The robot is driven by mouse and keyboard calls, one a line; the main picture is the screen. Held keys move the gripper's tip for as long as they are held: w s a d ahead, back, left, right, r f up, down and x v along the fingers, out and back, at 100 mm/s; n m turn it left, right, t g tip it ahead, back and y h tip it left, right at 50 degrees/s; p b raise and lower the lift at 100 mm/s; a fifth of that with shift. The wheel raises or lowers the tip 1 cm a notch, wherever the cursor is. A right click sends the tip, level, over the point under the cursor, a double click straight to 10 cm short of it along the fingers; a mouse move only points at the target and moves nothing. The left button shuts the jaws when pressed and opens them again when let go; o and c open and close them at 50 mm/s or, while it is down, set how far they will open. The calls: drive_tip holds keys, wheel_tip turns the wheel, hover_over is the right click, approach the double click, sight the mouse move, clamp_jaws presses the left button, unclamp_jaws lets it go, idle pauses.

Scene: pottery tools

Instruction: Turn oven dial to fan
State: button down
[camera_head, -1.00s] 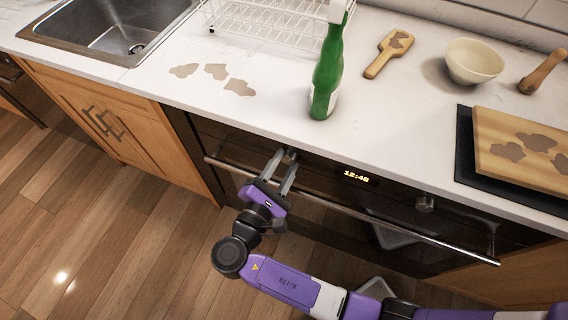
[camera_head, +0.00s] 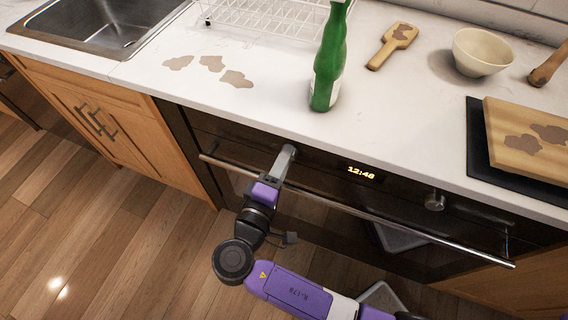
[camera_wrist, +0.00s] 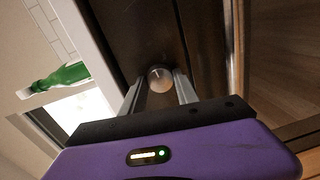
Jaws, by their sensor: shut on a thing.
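The oven (camera_head: 330,205) is set under the counter, with a dark front panel and a lit clock (camera_head: 361,173). My gripper (camera_head: 287,152) reaches the left end of that panel, where it covers the left dial in the head view. In the wrist view the round metal dial (camera_wrist: 160,78) sits between the two fingertips of my gripper (camera_wrist: 160,84), which is shut on it. Any marking around this dial is too dark to read. A second dial (camera_head: 434,201) stands right of the clock, apart from my gripper.
The oven's long handle bar (camera_head: 350,209) runs below the panel, under my gripper. A green bottle (camera_head: 327,70) stands on the counter above. A wooden board (camera_head: 505,165) on a dark hob, a bowl (camera_head: 482,52) and a dish rack (camera_head: 262,20) are further off.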

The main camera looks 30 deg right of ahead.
drive_tip(key=shift+s+f+m+b, duration=0.1)
drive_tip(key=shift+f+m+b, duration=0.05)
drive_tip(key=shift+m+b, duration=1.5)
drive_tip(key=shift+f+m+b, duration=0.1)
drive_tip(key=shift+m+b, duration=1.45)
drive_tip(key=shift+m, duration=0.2)
drive_tip(key=shift+r, duration=0.1)
drive_tip(key=c, duration=0.9)
unclamp_jaws()
drive_tip(key=v, duration=0.7)
drive_tip(key=shift+s+a+r, duration=0.1)
drive_tip(key=shift+s+a, duration=0.15)
drive_tip(key=shift+s, duration=0.1)
